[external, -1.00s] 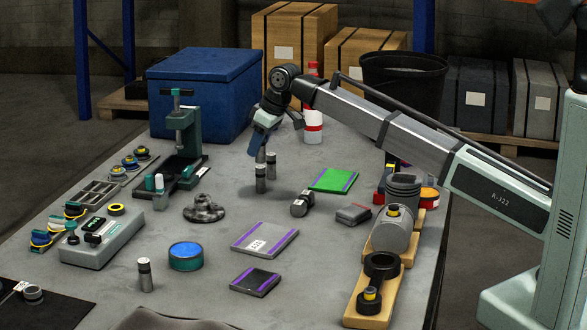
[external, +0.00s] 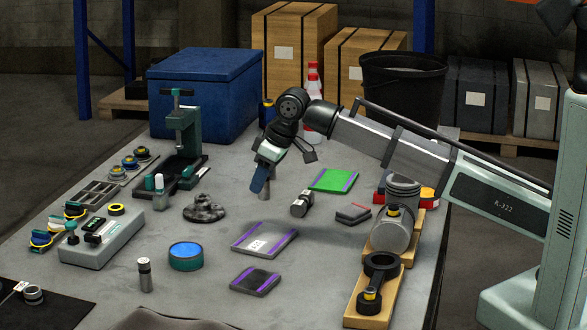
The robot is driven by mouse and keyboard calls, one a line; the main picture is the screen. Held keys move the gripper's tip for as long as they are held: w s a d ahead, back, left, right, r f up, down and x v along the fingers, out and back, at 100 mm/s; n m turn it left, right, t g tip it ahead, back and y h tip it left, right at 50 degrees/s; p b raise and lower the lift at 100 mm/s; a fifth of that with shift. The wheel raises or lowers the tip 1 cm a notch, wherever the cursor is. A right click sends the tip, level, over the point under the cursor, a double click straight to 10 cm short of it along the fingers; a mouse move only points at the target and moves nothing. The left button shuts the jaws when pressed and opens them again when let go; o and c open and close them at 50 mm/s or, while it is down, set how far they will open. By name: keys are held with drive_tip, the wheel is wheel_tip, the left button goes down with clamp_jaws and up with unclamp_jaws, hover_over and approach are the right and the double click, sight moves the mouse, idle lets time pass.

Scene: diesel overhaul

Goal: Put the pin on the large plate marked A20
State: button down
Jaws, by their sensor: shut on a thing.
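My gripper (external: 264,180) points down above the middle of the table, short of the large plate. It is shut on a grey cylindrical pin (external: 265,194), partly hidden by the blue finger. The large flat plate (external: 280,242) is grey with purple edge stripes and a white label; its lettering is too small to read. It lies in front of my gripper, and its top is clear. Another upright metal pin-like cylinder (external: 145,276) stands at the front left. A dark-ended cylinder (external: 301,204) lies to the right of my gripper.
A green striped plate (external: 333,180) lies behind right, and a smaller dark striped plate (external: 255,281) in front. A blue-topped round tin (external: 186,256) and a dark lumpy part (external: 204,209) stand left. Wooden boards with engine parts (external: 380,290) line the right edge.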

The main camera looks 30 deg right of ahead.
drive_tip(key=shift+f, duration=0.25)
drive_tip(key=shift+m, duration=0.3)
drive_tip(key=shift+f, duration=4.75)
drive_tip(key=shift+f, duration=0.1)
drive_tip(key=c, duration=0.8)
unclamp_jaws()
drive_tip(key=v, duration=1.2)
drive_tip(key=shift+a, duration=0.1)
